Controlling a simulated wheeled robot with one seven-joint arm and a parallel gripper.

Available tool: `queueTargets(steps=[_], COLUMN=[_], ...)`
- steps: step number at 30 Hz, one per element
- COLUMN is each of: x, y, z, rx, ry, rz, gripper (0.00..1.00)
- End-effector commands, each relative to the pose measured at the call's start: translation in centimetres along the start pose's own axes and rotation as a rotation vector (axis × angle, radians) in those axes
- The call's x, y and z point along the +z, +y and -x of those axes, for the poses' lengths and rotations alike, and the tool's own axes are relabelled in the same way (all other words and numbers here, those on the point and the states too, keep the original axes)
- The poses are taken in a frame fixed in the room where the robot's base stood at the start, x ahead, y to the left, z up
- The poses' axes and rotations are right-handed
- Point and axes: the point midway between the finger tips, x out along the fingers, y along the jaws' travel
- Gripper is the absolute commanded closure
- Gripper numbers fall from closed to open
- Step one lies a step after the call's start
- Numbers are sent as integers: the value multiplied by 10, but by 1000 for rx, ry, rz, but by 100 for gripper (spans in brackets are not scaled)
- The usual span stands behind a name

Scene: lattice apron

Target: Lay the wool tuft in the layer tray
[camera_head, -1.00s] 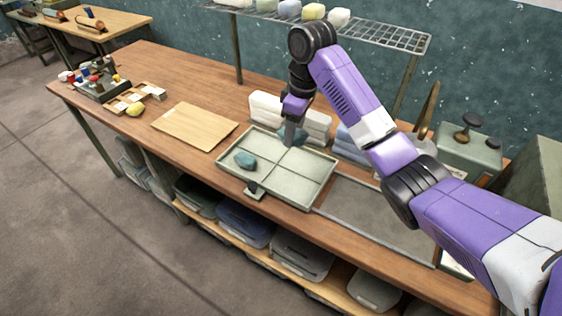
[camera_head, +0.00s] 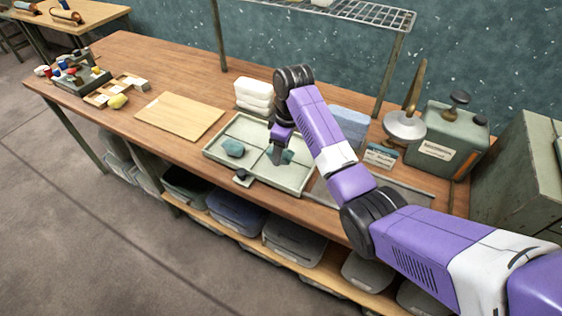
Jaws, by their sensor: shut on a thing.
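The layer tray (camera_head: 283,178) is a pale green, shallow tray with low dividers, lying on the wooden bench. One teal wool tuft (camera_head: 232,147) lies in its left part. My gripper (camera_head: 277,157) points down over the right part of the tray, shut on a second teal wool tuft (camera_head: 289,156). The fingers partly hide this tuft. I cannot tell whether it touches the tray floor.
White folded stacks (camera_head: 254,95) and blue ones (camera_head: 349,121) stand behind the tray. A wooden board (camera_head: 180,115) lies to the left. A scale with a metal pan (camera_head: 405,126) stands at the right. A wire shelf (camera_head: 365,14) hangs above the back.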

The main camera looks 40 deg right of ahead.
Motion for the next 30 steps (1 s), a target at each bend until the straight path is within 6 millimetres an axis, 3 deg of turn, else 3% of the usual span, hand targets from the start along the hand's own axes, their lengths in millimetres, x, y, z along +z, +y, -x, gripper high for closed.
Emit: queueTargets(steps=[15, 27, 28, 30], x=[6, 7, 7, 7], y=[0, 0, 0, 0], z=[-53, -58, -57, -57], rx=[0, 0, 0, 0], ry=[0, 0, 0, 0], rz=[0, 0, 0, 0], gripper=[88, 88, 44, 31])
